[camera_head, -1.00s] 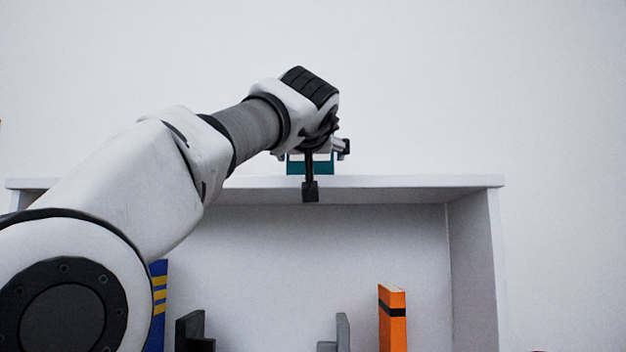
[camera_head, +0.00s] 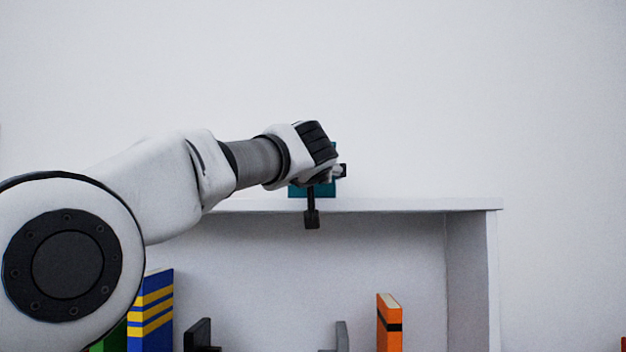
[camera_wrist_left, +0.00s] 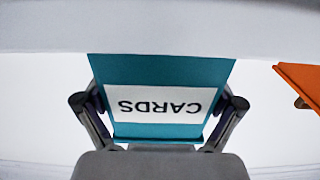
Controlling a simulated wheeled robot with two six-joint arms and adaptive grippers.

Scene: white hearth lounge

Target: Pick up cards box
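The cards box is a teal box (camera_head: 326,188) standing on top of the white shelf unit, partly hidden behind my left gripper in the head view. In the left wrist view the cards box (camera_wrist_left: 160,70) shows its white label with CARDS upside down. My left gripper (camera_head: 327,195) is in front of the box. In the left wrist view the fingers of my left gripper (camera_wrist_left: 160,106) are spread on either side of the box, close to its edges. I see no clear grip on it. My right gripper is in neither view.
The white shelf unit (camera_head: 440,204) has a front edge just under the box. On the level below stand an orange book (camera_head: 388,322), a blue-and-yellow book (camera_head: 152,312) and dark bookends. An orange object (camera_wrist_left: 300,82) shows beside the box in the wrist view.

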